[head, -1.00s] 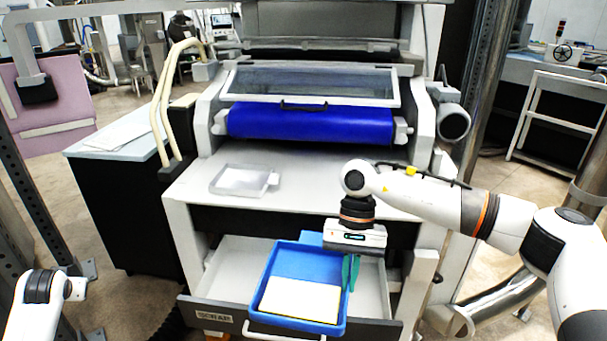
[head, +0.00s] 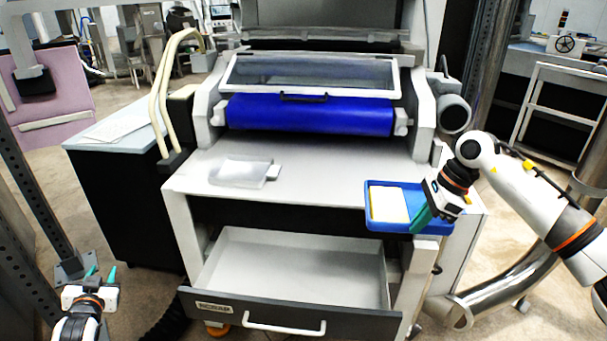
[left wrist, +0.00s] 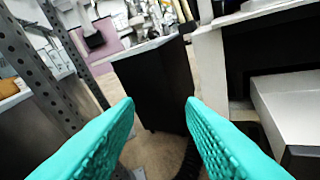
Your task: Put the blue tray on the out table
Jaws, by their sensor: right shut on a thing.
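The blue tray (head: 410,227) holds a pale yellow-white slab (head: 390,205) and is in the air at the right front of the machine, over the right end of its table in the picture. My right gripper (head: 424,215) is shut on the tray's right side. My left gripper (head: 97,274) is at the lower left, with its teal fingers apart and nothing between them. Those fingers also show spread in the left wrist view (left wrist: 160,135). I cannot tell which surface is the out table.
The scrap drawer (head: 290,270) stands pulled out and empty below the machine table (head: 320,187). A clear shallow tray (head: 240,172) lies on that table. A blue roller (head: 310,115) is behind it. A black cabinet with a pale top (head: 110,140) stands at left.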

